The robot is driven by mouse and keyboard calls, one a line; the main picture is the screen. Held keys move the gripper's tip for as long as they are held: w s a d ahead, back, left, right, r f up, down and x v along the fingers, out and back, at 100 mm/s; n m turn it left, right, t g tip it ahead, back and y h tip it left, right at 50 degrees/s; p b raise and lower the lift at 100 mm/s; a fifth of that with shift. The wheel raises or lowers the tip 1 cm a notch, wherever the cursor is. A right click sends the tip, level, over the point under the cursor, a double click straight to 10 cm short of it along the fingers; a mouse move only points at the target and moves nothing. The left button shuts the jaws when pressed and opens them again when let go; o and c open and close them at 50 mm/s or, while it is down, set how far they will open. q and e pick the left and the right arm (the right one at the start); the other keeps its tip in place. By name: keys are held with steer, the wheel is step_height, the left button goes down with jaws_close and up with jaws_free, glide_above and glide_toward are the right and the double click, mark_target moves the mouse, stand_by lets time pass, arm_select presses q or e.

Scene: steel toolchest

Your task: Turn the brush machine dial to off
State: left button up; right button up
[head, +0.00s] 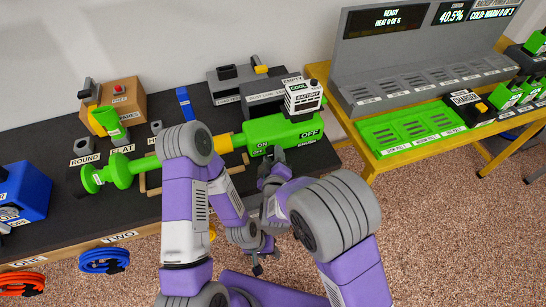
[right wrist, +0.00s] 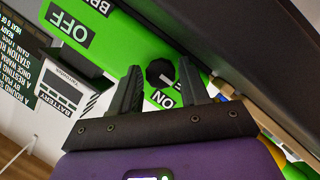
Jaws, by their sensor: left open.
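The green brush machine (head: 285,132) lies on the black bench top with a battery block (head: 303,97) on it; ON and OFF labels show on its side. In the right wrist view its round black dial (right wrist: 160,72) shows, with a small white mark on its lower right and an ON label (right wrist: 162,98) just below. The OFF label (right wrist: 68,25) is farther left. My right gripper (right wrist: 160,68) is open, with a finger on each side of the dial and gaps visible. It also shows in the head view (head: 270,168). My left gripper (head: 262,262) is open and empty, low in front of the bench.
Coiled blue (head: 104,260) and orange (head: 22,283) hoses lie at the front. A yellow table (head: 370,165) with green charging bays stands at right. Open floor lies in front.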

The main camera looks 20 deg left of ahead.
steer(key=shift+o, duration=1.1)
